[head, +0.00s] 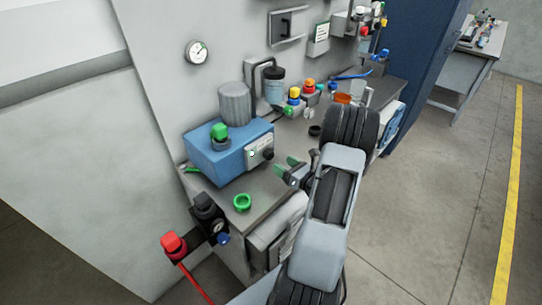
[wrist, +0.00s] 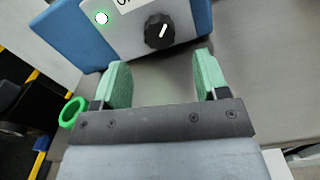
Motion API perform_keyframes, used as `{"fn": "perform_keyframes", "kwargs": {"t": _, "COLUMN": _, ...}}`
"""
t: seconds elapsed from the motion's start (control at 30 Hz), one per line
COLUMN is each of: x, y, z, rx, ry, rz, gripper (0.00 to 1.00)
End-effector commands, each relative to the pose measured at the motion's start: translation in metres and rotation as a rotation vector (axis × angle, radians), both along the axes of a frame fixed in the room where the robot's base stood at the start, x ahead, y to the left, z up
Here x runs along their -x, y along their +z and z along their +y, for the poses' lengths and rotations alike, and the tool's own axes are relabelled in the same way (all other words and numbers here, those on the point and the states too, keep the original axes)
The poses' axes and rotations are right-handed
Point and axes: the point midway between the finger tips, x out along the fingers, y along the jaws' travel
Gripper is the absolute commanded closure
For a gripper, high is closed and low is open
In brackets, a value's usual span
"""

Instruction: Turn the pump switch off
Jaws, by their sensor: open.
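The pump is a blue box (head: 215,158) with a grey motor cylinder on top, standing on the grey bench. Its front plate (head: 259,151) carries a black rotary switch, a label and a light. In the wrist view the black switch knob (wrist: 159,31) has a white pointer line tilted slightly right of upright. A lit green-ringed light (wrist: 101,18) is to its left. The label above the knob is cut off. My gripper (wrist: 160,80) is open and empty, its green fingers short of the knob. In the head view my gripper (head: 286,168) is just in front of the plate.
A green ring (head: 242,202) lies on the bench's front edge. A black regulator (head: 208,212) and a red valve (head: 173,244) are at the lower left. Several coloured fittings (head: 301,95) stand farther back. A gauge (head: 197,52) is on the wall.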

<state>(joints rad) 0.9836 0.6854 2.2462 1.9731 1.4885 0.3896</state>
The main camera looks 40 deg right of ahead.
Motion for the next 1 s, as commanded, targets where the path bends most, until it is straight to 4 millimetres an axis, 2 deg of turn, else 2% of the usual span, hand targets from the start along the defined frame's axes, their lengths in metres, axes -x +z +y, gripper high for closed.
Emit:
{"fn": "perform_keyframes", "kwargs": {"t": 0.03, "x": -0.010, "y": 0.001, "z": 0.003, "rx": 0.000, "ry": 0.006, "rz": 0.000, "gripper": 0.33}}
{"fn": "perform_keyframes", "kwargs": {"t": 0.2, "x": -0.037, "y": 0.001, "z": 0.008, "rx": 0.000, "ry": 0.004, "rz": 0.001, "gripper": 0.33}}
{"fn": "perform_keyframes", "kwargs": {"t": 0.4, "x": -0.058, "y": 0.000, "z": 0.011, "rx": 0.000, "ry": 0.002, "rz": 0.002, "gripper": 0.33}}
{"fn": "perform_keyframes", "kwargs": {"t": 0.6, "x": -0.066, "y": 0.000, "z": 0.013, "rx": 0.000, "ry": 0.001, "rz": 0.002, "gripper": 0.33}}
{"fn": "perform_keyframes", "kwargs": {"t": 0.87, "x": -0.067, "y": 0.000, "z": 0.012, "rx": 0.001, "ry": 0.001, "rz": 0.001, "gripper": 0.33}}
{"fn": "perform_keyframes", "kwargs": {"t": 1.0, "x": -0.066, "y": 0.000, "z": 0.012, "rx": 0.001, "ry": 0.001, "rz": 0.002, "gripper": 0.44}}
